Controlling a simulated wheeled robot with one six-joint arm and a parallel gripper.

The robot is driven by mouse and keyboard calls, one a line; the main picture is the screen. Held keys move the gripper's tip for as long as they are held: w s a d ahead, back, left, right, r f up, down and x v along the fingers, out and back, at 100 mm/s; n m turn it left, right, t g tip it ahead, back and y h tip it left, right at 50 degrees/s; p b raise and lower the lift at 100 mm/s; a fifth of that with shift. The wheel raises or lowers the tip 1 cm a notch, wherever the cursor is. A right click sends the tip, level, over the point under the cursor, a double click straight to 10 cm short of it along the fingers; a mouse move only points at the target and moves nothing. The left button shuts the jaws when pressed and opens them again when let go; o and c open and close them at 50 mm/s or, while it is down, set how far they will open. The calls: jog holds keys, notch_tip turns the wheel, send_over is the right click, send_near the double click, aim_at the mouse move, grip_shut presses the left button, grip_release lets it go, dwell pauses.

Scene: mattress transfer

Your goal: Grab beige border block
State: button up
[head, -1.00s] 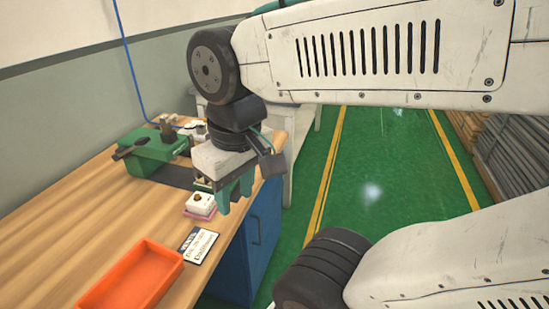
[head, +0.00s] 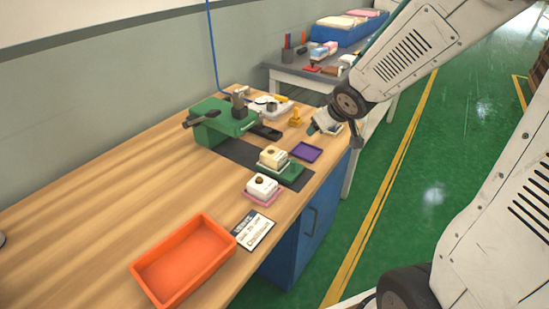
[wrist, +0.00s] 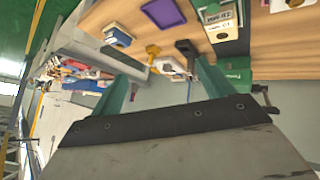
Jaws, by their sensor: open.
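The likely beige border block (head: 273,157) is a cream block with a brown knob. It sits on a green tray on the wooden bench. It also shows at the top of the wrist view, with a beige rim and printed label (wrist: 219,20). My gripper (head: 314,129) is at the bench's far right edge, beyond the block and apart from it. In the wrist view its two teal fingers (wrist: 162,72) are spread with nothing between them. A similar white block (head: 262,186) stands nearer on a pink base.
A purple tray (head: 306,152) lies beside the block. A yellow stamp (head: 295,117) and a green machine (head: 222,122) stand behind. An orange tray (head: 183,259) and a label card (head: 254,230) are in front. A grey table (head: 290,80) with goods stands beyond.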

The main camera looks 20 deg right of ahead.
jog(key=w+a+f+n+t+y, duration=0.1)
jog(key=w+a+f+n+y, duration=0.15)
jog(key=w+f, duration=0.3)
jog(key=n+y, duration=0.2)
jog(key=y, duration=0.4)
send_near(274, 153)
jog(key=x, duration=0.3)
jog(key=shift+r+m, duration=0.15)
jog(key=shift+m, duration=0.1)
jog(key=x, duration=0.7)
jog(key=shift+w+f, duration=0.15)
jog(key=shift+f, duration=0.15)
jog(key=c, duration=1.2)
